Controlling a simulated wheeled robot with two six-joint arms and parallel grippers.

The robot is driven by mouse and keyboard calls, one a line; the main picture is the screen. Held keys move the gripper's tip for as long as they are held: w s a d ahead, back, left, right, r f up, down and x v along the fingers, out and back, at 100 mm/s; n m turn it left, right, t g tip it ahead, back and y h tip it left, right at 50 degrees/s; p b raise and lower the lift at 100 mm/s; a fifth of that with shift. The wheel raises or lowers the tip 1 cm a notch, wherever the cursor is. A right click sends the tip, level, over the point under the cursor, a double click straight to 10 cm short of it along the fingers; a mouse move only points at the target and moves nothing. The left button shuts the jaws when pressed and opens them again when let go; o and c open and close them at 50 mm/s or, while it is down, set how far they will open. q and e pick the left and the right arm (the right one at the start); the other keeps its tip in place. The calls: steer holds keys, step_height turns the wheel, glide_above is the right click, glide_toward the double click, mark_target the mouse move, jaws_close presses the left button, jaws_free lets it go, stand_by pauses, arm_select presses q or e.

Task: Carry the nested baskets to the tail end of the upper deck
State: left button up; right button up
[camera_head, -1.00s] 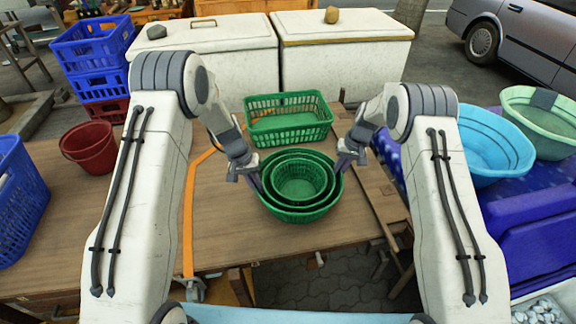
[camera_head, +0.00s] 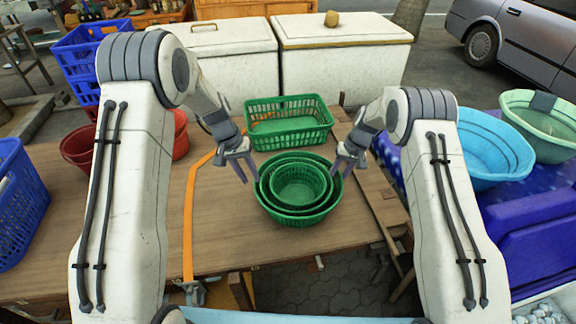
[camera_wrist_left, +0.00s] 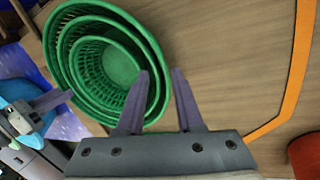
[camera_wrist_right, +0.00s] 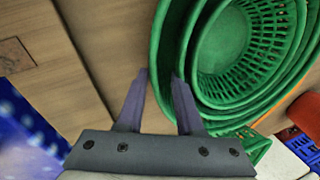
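A stack of three round green baskets (camera_head: 298,187) stands nested and upright on the wooden table (camera_head: 225,235). It also shows in the left wrist view (camera_wrist_left: 105,65) and the right wrist view (camera_wrist_right: 242,50). My left gripper (camera_head: 247,172) is open beside the stack's left rim; its fingers in the left wrist view (camera_wrist_left: 161,73) are apart with nothing held. My right gripper (camera_head: 340,168) is at the stack's right rim. In the right wrist view its fingers (camera_wrist_right: 159,76) are apart, with the outer rim near or between their tips. I cannot tell if they touch it.
A rectangular green basket (camera_head: 290,125) stands just behind the stack. Red buckets (camera_head: 77,148) and a blue crate (camera_head: 20,200) are at left, partly behind my left arm. Blue (camera_head: 487,150) and pale green (camera_head: 545,125) tubs stand at right. White chests (camera_head: 340,55) stand behind.

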steer(key=shift+r, duration=0.2)
arm_select(q)
steer(key=shift+a+r, duration=0.15)
steer(key=shift+r, duration=0.25)
arm_select(e)
steer(key=v, duration=1.1)
steer(key=shift+r, duration=0.35)
steer(key=shift+d, duration=0.15)
